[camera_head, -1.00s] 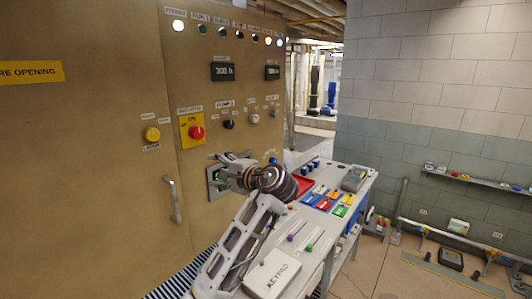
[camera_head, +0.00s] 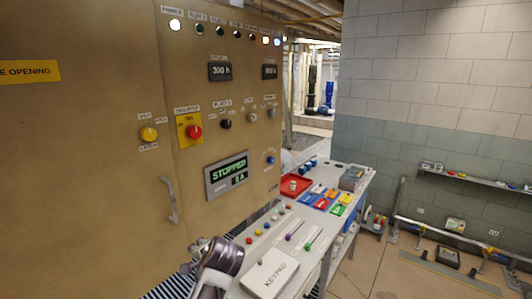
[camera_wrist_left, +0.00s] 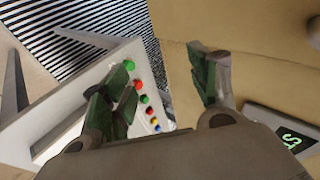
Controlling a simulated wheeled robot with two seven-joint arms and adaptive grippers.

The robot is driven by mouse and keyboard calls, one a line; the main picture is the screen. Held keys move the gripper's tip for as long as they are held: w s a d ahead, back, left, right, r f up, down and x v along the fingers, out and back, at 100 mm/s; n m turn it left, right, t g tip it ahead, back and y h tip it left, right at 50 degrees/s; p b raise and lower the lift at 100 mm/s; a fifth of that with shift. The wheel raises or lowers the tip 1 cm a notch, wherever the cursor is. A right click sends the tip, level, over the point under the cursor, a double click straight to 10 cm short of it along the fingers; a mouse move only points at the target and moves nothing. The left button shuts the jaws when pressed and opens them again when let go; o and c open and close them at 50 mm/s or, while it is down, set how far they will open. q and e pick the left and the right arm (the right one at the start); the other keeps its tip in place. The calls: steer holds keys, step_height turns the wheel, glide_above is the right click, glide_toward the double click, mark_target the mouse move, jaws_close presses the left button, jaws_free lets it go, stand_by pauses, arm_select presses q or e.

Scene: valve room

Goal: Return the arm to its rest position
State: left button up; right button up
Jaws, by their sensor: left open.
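My left arm shows at the bottom of the head view, low in front of the brown cabinet (camera_head: 110,130). Its gripper (camera_head: 198,243) is small there and partly hidden behind the wrist. In the left wrist view the left gripper (camera_wrist_left: 165,78) has its two green-padded fingers wide apart, with nothing between them. Beyond the fingers are the panel's coloured buttons (camera_wrist_left: 140,98), striped floor and the cabinet face. My right gripper is not in view.
A display reading STOPPED (camera_head: 228,174) and a red isolator knob (camera_head: 194,132) are on the cabinet. A handle (camera_head: 169,200) sticks out left of them.

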arm_select(q)
steer(key=s+a+f+n+g+h, duration=0.1)
steer(key=s+f+n+h, duration=0.1)
steer(key=s+f, duration=0.5)
steer(key=s+a+f+n+g+h, duration=0.1)
steer(key=s+f+n+g+h, duration=0.15)
steer(key=s, duration=0.85)
steer(key=s+a+f+n+g+h, duration=0.1)
steer(key=s+f+h, duration=0.1)
steer(key=s+f, duration=0.55)
steer(key=s+f+b, duration=0.1)
steer(key=s+f, duration=0.1)
steer(key=f, duration=1.5)
steer(key=s+f+b, duration=0.1)
steer(key=s+f, duration=0.1)
steer(key=f, duration=1.5)
steer(key=s+a+f+g+b, duration=0.1)
steer(key=s+a+f, duration=0.1)
steer(key=s+f, duration=0.8)
steer(key=s+a+f+g+b, duration=0.1)
steer(key=s+a+f, duration=0.1)
steer(key=s+f, duration=0.9)
steer(key=shift+s+y, duration=0.35)
steer(key=shift+s, duration=0.2)
steer(key=shift+a, duration=0.1)
